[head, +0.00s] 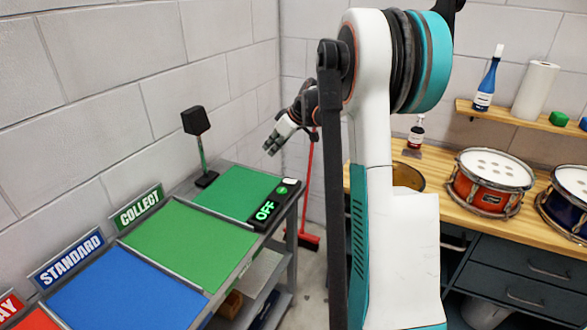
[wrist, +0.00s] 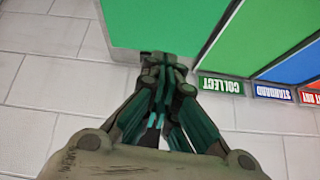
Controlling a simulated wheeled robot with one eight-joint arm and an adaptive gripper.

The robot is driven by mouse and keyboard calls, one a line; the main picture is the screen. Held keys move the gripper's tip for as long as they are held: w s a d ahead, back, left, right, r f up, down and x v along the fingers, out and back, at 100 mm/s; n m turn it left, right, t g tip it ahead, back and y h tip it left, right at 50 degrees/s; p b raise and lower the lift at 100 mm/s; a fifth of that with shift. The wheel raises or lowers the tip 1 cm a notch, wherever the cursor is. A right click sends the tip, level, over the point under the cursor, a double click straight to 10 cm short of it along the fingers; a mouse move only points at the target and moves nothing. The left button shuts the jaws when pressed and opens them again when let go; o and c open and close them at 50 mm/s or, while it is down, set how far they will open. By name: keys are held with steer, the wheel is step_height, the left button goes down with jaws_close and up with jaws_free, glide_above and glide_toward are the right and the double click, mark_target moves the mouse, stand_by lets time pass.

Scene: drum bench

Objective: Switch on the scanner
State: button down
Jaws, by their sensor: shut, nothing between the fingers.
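The scanner shows in the head view as a black head (head: 196,121) on a thin post, standing at the back corner of the far green mat (head: 236,192). A black panel (head: 264,211) on the bench's right edge reads OFF in green letters, with a small round green button (head: 282,190) and a pale piece (head: 290,181) at its far end. My gripper (head: 271,149) is shut and empty, in the air above and beyond the far end of the bench. In the wrist view my gripper (wrist: 163,62) covers part of a green surface; the panel is not visible there.
The bench also has another green mat (head: 180,240), a blue mat (head: 126,290) and COLLECT (head: 138,208) and STANDARD (head: 67,257) signs along the wall. A red broom (head: 309,241) stands behind the bench. Drums (head: 489,183) sit on a wooden counter at right.

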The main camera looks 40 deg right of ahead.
steer(key=s+d+f+p, duration=0.1)
steer(key=d+f, duration=0.1)
steer(key=d, duration=0.5)
steer(key=s+d+f+n+p, duration=0.1)
steer(key=s+d+f, duration=0.1)
steer(key=d, duration=0.5)
steer(key=shift+f, duration=0.7)
steer(key=shift+d, duration=0.1)
steer(key=b, duration=0.2)
glide_above(295, 181)
step_height(295, 181, down, 8)
steer(key=shift+r, duration=0.15)
step_height(295, 181, down, 3)
steer(key=shift+f+b, duration=0.1)
steer(key=shift+b, duration=0.2)
steer(key=shift+s+f, duration=0.1)
steer(key=shift+f, duration=0.35)
steer(key=shift+f, duration=0.1)
